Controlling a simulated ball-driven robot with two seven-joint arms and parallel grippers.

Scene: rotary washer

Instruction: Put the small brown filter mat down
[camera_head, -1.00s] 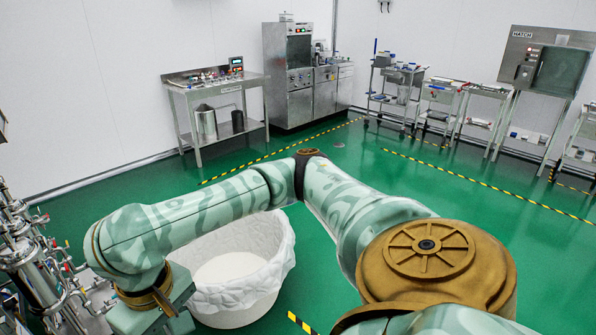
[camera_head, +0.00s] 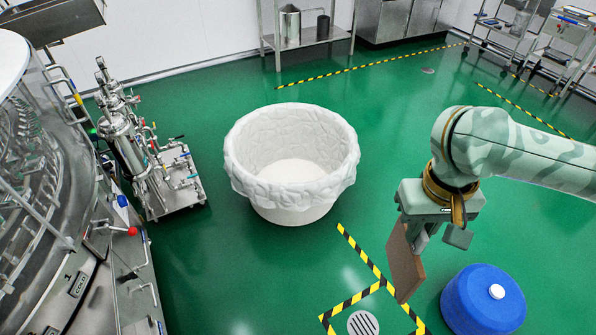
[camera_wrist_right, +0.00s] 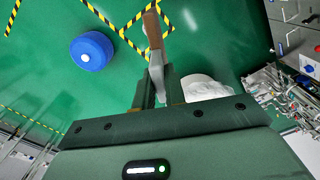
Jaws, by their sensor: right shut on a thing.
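The small brown filter mat (camera_head: 405,266) is a thin flat board hanging below my right gripper (camera_head: 436,238), tilted, in the air above the green floor. My right gripper is shut on its upper end. In the right wrist view the mat (camera_wrist_right: 151,28) shows nearly edge-on, sticking out beyond the fingers of my right gripper (camera_wrist_right: 158,85). My left gripper is not in view.
A white lined tub (camera_head: 290,165) stands left of the mat. A blue round container (camera_head: 483,300) is at lower right. A floor drain (camera_head: 362,323) lies inside yellow-black tape. A piping skid (camera_head: 150,160) and a large steel machine (camera_head: 50,190) stand at left.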

